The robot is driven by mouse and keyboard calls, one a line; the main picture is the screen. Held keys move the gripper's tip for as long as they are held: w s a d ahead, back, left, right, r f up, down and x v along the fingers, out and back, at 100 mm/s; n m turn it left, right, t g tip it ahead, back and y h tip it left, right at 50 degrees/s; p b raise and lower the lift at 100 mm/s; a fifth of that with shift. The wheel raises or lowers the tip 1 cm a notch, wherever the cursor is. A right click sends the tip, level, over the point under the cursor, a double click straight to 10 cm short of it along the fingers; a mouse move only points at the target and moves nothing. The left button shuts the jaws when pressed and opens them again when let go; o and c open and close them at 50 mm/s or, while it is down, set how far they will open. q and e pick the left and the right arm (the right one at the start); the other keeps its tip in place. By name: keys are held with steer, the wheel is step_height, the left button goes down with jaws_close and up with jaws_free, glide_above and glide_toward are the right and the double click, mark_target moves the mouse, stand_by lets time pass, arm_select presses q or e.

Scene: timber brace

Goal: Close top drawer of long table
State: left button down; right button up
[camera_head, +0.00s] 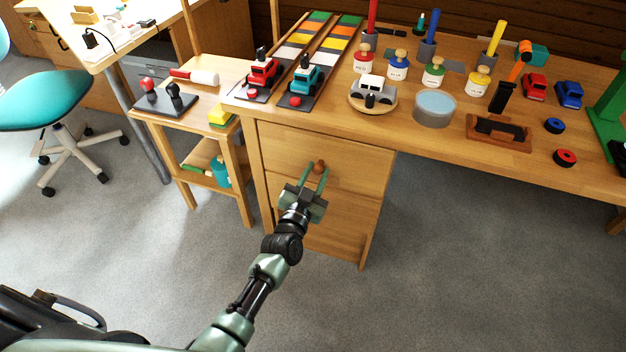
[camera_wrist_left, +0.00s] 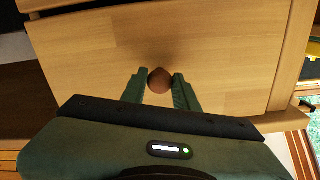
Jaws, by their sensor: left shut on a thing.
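The long table (camera_head: 455,150) is light wood, with a drawer unit under its left end. The top drawer (camera_head: 350,160) has a plain wooden front, and it also shows in the left wrist view (camera_wrist_left: 220,45). Its round brown knob (camera_head: 320,166) is near the middle of the front. My left gripper (camera_head: 312,177) is at this knob. In the left wrist view its green fingers stand on both sides of the knob (camera_wrist_left: 160,80) and are shut on it. I cannot tell how far out the drawer stands. My right gripper is not in view.
A small side table (camera_head: 205,125) with a shelf stands left of the drawers. A teal swivel chair (camera_head: 48,98) is further left. Toy cars, stamps and a round tin (camera_head: 435,108) stand on the long table. The grey floor in front is clear.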

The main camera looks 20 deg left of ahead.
arm_select(q)
steer(key=shift+w+r, duration=0.1)
steer(key=c, duration=1.1)
jaws_free()
steer(key=shift+o, duration=0.2)
steer(key=shift+w, duration=0.15)
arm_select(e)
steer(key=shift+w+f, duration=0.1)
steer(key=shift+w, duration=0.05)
arm_select(q)
steer(key=shift+s, duration=0.5)
steer(key=s+p, duration=0.1)
steer(key=s, duration=0.6)
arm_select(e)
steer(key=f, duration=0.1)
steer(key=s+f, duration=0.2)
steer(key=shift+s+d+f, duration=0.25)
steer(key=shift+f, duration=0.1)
arm_select(q)
steer(key=shift+a, duration=0.15)
